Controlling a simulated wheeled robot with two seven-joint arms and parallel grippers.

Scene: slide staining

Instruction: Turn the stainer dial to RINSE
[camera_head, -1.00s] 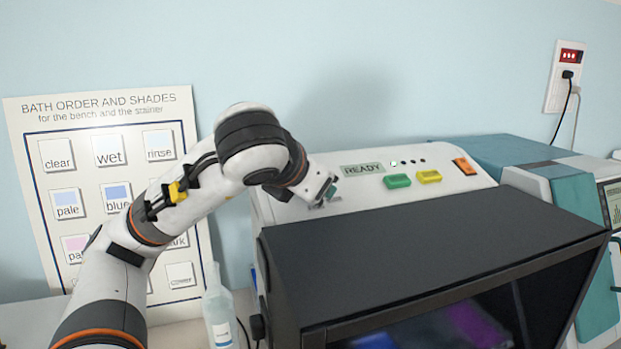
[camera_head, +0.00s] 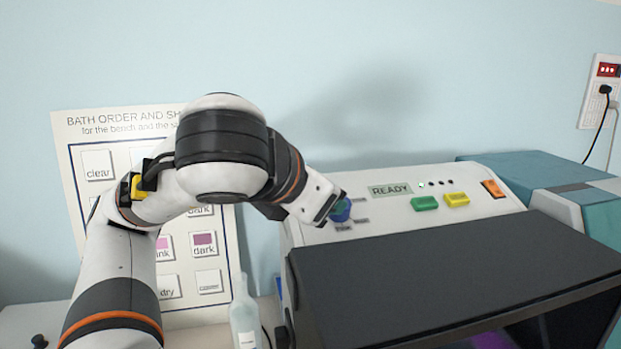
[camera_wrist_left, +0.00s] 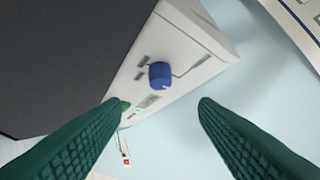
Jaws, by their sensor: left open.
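The stainer (camera_head: 440,245) is a white machine with a dark cover and a sloped top panel. Its blue dial (camera_head: 341,210) sits at the panel's left end, with small printed labels around it. The wrist view shows the dial (camera_wrist_left: 160,75) whole, with a light mark on its near edge; the labels are too small to read. My left gripper (camera_head: 335,204) is at the dial in the head view and partly covers it. In the wrist view its green fingers are wide apart, with the dial beyond the tips and not between them. My right gripper is not in view.
A READY display (camera_head: 390,189), a green button (camera_head: 424,203), a yellow button (camera_head: 457,199) and an orange switch (camera_head: 493,188) are on the panel. A clear bottle (camera_head: 244,315) stands left of the stainer. A bath chart (camera_head: 215,275) is behind my arm.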

